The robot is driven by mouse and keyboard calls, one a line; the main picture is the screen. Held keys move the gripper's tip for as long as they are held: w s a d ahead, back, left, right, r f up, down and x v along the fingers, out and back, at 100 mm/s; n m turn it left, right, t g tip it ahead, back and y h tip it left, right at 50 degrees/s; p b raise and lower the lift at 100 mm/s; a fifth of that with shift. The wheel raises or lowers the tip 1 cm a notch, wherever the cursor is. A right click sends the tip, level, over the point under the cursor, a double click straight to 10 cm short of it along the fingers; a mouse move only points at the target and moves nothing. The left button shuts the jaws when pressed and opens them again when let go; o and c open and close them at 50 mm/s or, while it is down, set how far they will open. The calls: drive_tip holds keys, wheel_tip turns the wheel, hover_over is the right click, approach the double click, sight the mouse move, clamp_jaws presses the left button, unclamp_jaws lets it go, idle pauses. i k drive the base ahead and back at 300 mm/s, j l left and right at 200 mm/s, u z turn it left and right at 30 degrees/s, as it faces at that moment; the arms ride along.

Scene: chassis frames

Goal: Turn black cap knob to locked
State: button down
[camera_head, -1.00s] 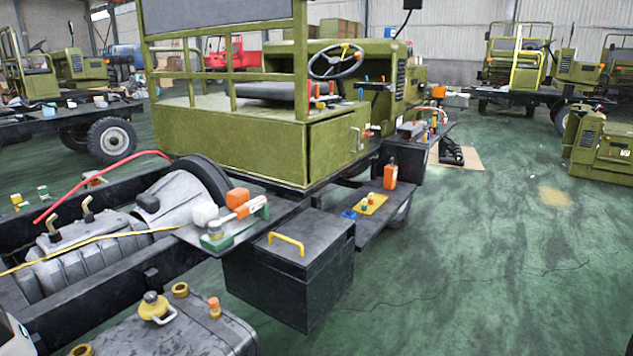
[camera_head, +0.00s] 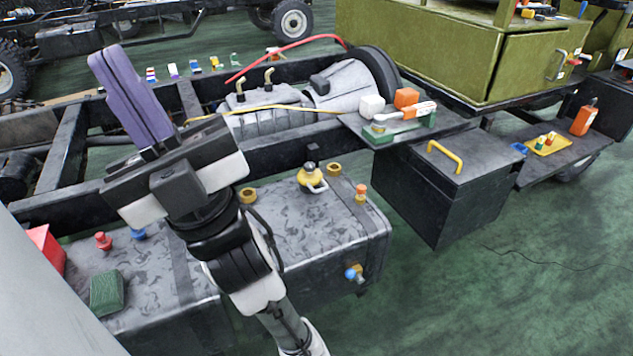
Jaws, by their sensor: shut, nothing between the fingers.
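My gripper (camera_head: 106,56) has long purple fingers pressed together, with nothing between them. It points up and left, over the black chassis frame, on the near left of the view. A yellow cap with a dark grey knob top (camera_head: 310,170) and a pale looped handle sits upright on the grey tank (camera_head: 285,215). It is to the right of my gripper and apart from it. It is the closest match I see to a black cap knob; I cannot read any locked mark on it.
Brass rings (camera_head: 247,195) and an orange knob (camera_head: 361,192) are on the tank. A red knob (camera_head: 103,240) and a green block (camera_head: 106,292) lie left of my arm. A black box (camera_head: 440,195) with a yellow handle stands right. Green floor (camera_head: 450,310) is free at lower right.

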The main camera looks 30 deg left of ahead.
sight(310, 167)
drive_tip(key=i+j+u, duration=0.6)
drive_tip(key=i+u, duration=0.25)
drive_tip(key=k, duration=0.1)
